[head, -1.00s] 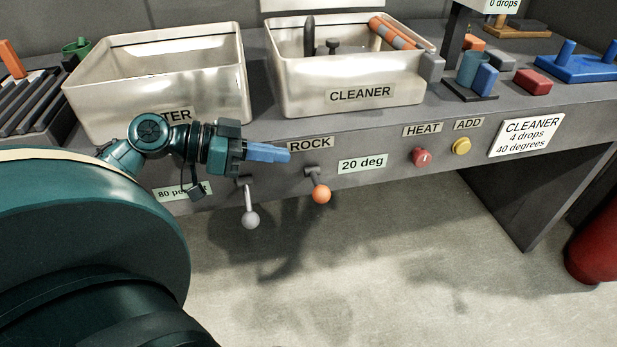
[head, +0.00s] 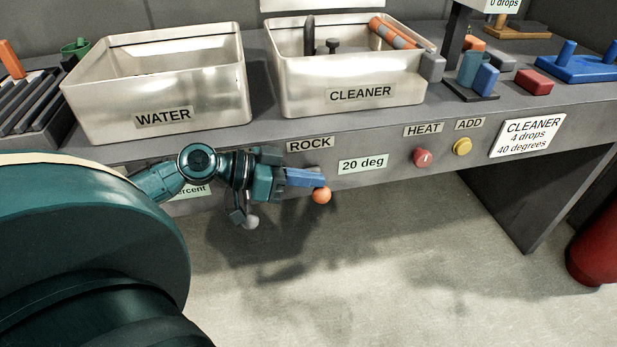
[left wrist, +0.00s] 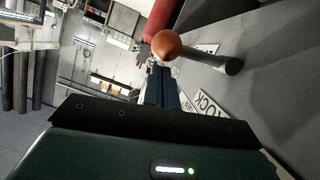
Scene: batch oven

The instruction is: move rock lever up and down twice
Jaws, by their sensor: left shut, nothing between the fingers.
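The rock lever, with an orange ball knob (head: 321,196), sits below the ROCK label (head: 310,144) on the counter's front face. It points outward and down. In the left wrist view its orange knob (left wrist: 167,45) and dark shaft (left wrist: 205,58) show just beyond the fingers. My left gripper (head: 322,179) has its blue fingers shut and empty, with the tips right at the knob, overlapping its upper edge in the head view. I cannot tell whether they touch. The lever's shaft is hidden behind the fingers in the head view. My right gripper is not in view.
A second lever with a grey knob (head: 251,222) is partly behind my left gripper. The WATER bin (head: 205,112) and CLEANER bin (head: 300,104) stand on the counter above. A red HEAT knob (head: 422,158) and yellow ADD button (head: 461,146) are to the right. Space below the counter is open.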

